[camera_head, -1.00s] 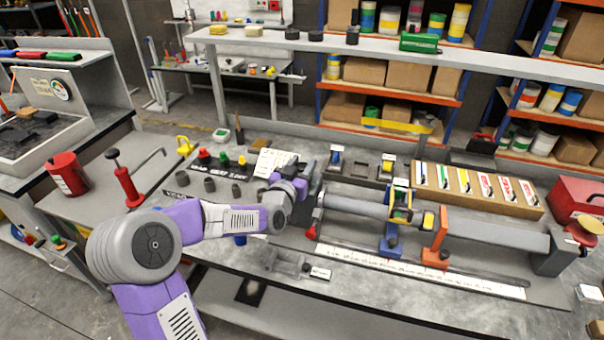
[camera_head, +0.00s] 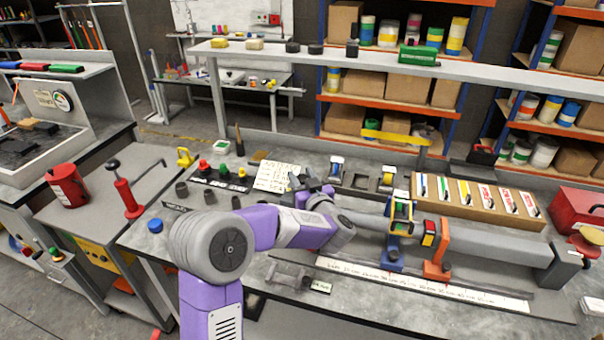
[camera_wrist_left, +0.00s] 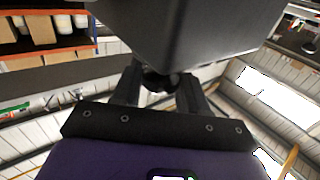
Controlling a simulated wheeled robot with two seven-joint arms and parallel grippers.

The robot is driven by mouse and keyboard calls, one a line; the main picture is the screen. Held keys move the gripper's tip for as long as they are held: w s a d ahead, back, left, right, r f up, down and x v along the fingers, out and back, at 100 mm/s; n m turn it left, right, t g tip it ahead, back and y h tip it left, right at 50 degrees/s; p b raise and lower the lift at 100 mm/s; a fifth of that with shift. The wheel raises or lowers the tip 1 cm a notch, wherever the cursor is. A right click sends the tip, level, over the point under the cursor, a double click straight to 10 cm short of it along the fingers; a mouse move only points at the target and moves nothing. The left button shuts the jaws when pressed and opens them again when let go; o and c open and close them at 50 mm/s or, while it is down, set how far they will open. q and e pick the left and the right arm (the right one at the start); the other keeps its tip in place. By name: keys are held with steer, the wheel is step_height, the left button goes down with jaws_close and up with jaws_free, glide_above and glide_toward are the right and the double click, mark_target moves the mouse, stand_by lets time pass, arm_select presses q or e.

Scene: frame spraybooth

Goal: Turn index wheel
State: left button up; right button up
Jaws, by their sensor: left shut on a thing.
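My left arm comes in from the lower left. Its gripper (camera_head: 316,190) is at the left end of the long grey tube (camera_head: 370,222) on the bench and hides much of that end. In the left wrist view the two dark fingers (camera_wrist_left: 162,88) are closed on a dark rounded part (camera_wrist_left: 160,78) beneath a large dark grey block (camera_wrist_left: 190,30). I take this part to be on the index wheel, but the wheel's full shape is hidden. The tube passes through a blue stand (camera_head: 391,256) and an orange stand (camera_head: 437,268). My right gripper is not in view.
A white ruler strip (camera_head: 430,285) lies along the bench front. A small grey bracket (camera_head: 290,275) is left of it. Behind the tube stands a cardboard tray of coloured cards (camera_head: 475,198). Colored knobs (camera_head: 222,170) and a white sheet (camera_head: 275,177) are behind my arm.

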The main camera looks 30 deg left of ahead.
arm_select(q)
steer(key=shift+n+g+y+p, duration=0.4)
steer(key=shift+n+g+y, duration=0.25)
steer(key=shift+g, duration=0.25)
steer(key=o, duration=0.9)
steer(key=v, duration=0.7)
steer(key=shift+s+d+p, duration=0.15)
steer(key=shift+d+p, duration=0.15)
steer(key=shift+p, duration=0.05)
steer(key=shift+f, duration=0.1)
